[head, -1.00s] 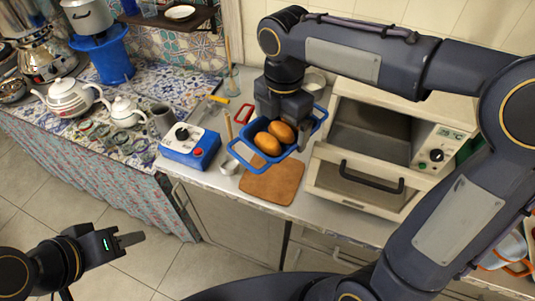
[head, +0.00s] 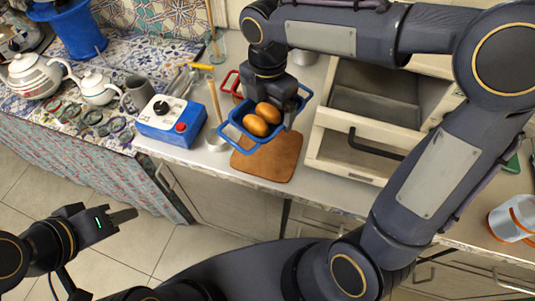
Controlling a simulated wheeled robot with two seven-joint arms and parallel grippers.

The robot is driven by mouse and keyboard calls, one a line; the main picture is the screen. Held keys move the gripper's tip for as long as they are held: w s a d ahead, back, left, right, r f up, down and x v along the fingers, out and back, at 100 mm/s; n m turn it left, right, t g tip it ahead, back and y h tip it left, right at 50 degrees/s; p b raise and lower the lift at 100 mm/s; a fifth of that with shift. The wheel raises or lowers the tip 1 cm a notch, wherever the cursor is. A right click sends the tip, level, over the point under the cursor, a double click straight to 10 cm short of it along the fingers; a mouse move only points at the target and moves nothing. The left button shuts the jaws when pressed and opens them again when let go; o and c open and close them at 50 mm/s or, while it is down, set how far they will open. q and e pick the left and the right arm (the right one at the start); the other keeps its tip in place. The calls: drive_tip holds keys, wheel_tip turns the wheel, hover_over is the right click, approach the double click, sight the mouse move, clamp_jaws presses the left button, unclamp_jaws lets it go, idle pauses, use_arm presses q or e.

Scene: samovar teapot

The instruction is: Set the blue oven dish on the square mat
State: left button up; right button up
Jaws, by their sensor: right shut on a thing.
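The blue oven dish (head: 234,133) holds two brown oval loaves or potatoes (head: 262,118). My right gripper (head: 287,108) comes down from above and is shut on the dish at its right side. In the head view the dish covers the mat's back part; the mat's front part is bare. The dish looks held above the counter, but its exact height is hard to tell. My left gripper (head: 122,215) is empty, low at the left over the floor; its jaw opening is unclear.
The toaster oven (head: 385,105) stands open to the right. A red-handled thing (head: 231,82) is behind the dish. Teapots and glasses crowd the left table.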

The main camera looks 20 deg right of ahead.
sight(268, 149)
wheel_tip(268, 149, down, 3)
drive_tip(key=shift+f+b, duration=0.1)
drive_tip(key=shift+b, duration=0.5)
wheel_tip(268, 149, down, 10)
drive_tip(key=shift+r, duration=0.2)
drive_tip(key=shift+f+b, duration=0.2)
drive_tip(key=shift+b, duration=0.15)
drive_tip(key=o, duration=0.8)
drive_tip(key=shift+o, duration=0.2)
drive_tip(key=shift+r, duration=0.15)
